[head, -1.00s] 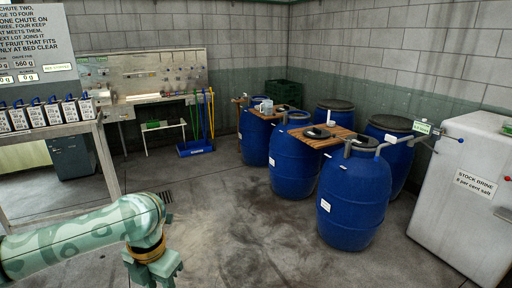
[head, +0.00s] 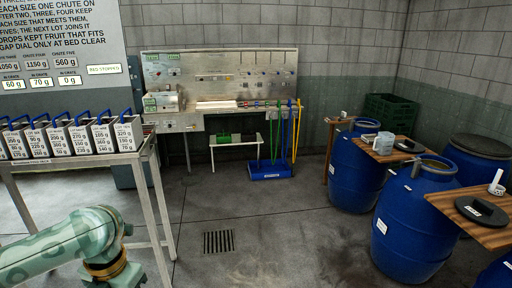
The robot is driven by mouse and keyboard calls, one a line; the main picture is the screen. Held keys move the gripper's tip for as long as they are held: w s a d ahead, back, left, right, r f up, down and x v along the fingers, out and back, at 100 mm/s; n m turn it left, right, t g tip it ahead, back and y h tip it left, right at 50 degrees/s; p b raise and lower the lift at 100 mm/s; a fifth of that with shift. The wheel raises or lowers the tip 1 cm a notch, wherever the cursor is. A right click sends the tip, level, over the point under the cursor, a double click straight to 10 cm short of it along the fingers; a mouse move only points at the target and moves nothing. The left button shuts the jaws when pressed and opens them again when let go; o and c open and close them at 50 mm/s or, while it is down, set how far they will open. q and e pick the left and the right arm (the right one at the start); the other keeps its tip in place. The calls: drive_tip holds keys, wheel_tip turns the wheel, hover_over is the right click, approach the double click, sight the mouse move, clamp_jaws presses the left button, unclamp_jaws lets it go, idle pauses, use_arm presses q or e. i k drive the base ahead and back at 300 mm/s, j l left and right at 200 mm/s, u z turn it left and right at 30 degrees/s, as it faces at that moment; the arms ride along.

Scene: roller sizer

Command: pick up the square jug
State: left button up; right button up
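A pale, see-through jug with a boxy shape (head: 384,143) stands on a wooden board (head: 366,150) beside a blue barrel at the right. It is small in the head view, so its handle is hard to make out. My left arm (head: 60,250) comes in from the lower left and bends down at a gold-ringed joint, far from the jug. The frame's bottom edge cuts it off and its gripper is out of view. My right gripper is not in view.
Blue barrels (head: 410,225) and a second wooden board (head: 470,213) with a dark lid (head: 482,210) stand at the right. A metal frame (head: 160,205) with labelled boxes is at the left. Open concrete floor with a drain (head: 218,242) lies between. A workbench (head: 225,105) is at the back.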

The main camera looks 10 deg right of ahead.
sight(383, 143)
drive_tip(key=i+l+z, duration=0.2)
drive_tip(key=i+z, duration=0.15)
drive_tip(key=i, duration=0.25)
drive_tip(key=i+z, duration=0.3)
drive_tip(key=i, duration=0.35)
drive_tip(key=i+z, duration=0.35)
drive_tip(key=i, duration=0.25)
drive_tip(key=i+j+z, duration=0.3)
drive_tip(key=i, duration=0.3)
drive_tip(key=i+z, duration=0.2)
drive_tip(key=i, duration=0.3)
drive_tip(key=i+z, duration=0.2)
drive_tip(key=i, duration=0.3)
drive_tip(key=i+z, duration=0.2)
drive_tip(key=i, duration=0.3)
drive_tip(key=i+j+z, duration=0.2)
drive_tip(key=i, duration=0.25)
drive_tip(key=i+j+z, duration=0.2)
drive_tip(key=i, duration=0.3)
drive_tip(key=j, duration=0.1)
